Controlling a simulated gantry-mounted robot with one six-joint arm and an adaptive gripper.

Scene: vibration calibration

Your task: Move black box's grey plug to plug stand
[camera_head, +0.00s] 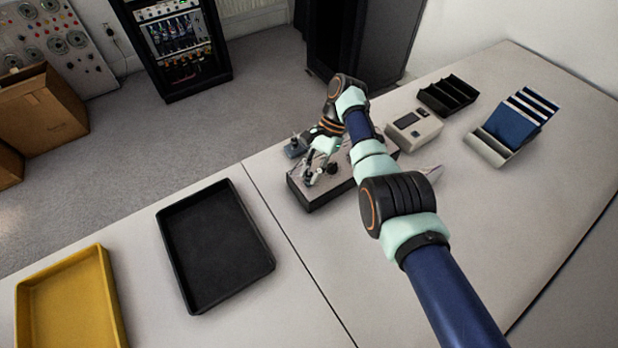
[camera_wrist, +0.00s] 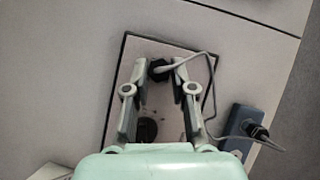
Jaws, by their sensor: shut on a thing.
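The black box (camera_head: 316,202) stands on the table with a light grey top and dark sides. It also shows in the wrist view (camera_wrist: 118,84) under my gripper. My gripper (camera_wrist: 161,70) is over the box top, its fingertips closed around a small plug (camera_wrist: 158,72) near the box's edge. The plug looks dark, with a grey cable looping off to the right. I cannot tell whether it is still seated in the box. A dark blue-grey block, likely the plug stand (camera_wrist: 236,118), is beside the box. Another dark plug (camera_wrist: 256,131) with a cable is at it. In the head view the stand (camera_head: 296,147) is behind the box.
A round black knob (camera_wrist: 147,130) rises from the box top. A beige device (camera_head: 413,131), a black divided tray (camera_head: 447,95) and a blue rack (camera_head: 512,128) stand to the right. A black tray (camera_head: 214,245) and yellow tray (camera_head: 67,300) lie left. The front table is clear.

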